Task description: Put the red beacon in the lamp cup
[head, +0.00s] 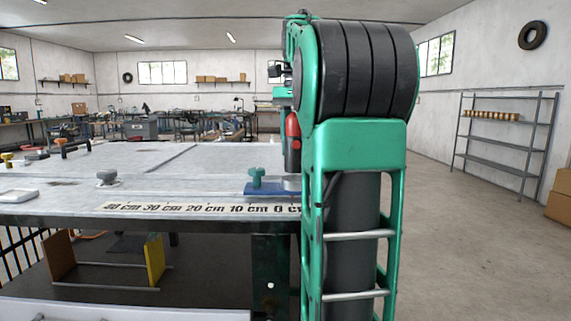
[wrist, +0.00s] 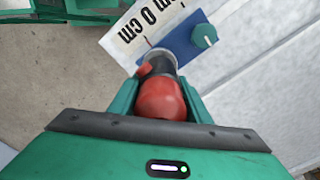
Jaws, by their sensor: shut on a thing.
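The red beacon (wrist: 160,98), with a dark lower part, is between the fingers of my gripper (wrist: 160,84) in the wrist view. My gripper is shut on it. The grey lamp cup (head: 291,184) sits on a blue base (head: 262,189) at the table's front edge. The beacon's lower end is directly over or at the cup's mouth; I cannot tell whether it is inside. The cup's rim (wrist: 146,56) shows just beyond the beacon in the wrist view.
A teal knob (head: 257,176) stands on the blue base, left of the cup. A printed centimetre scale (head: 190,208) runs along the table (head: 220,165) edge. A grey knob (head: 107,177) and a white tray (head: 18,195) lie farther left. The tabletop between is mostly clear.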

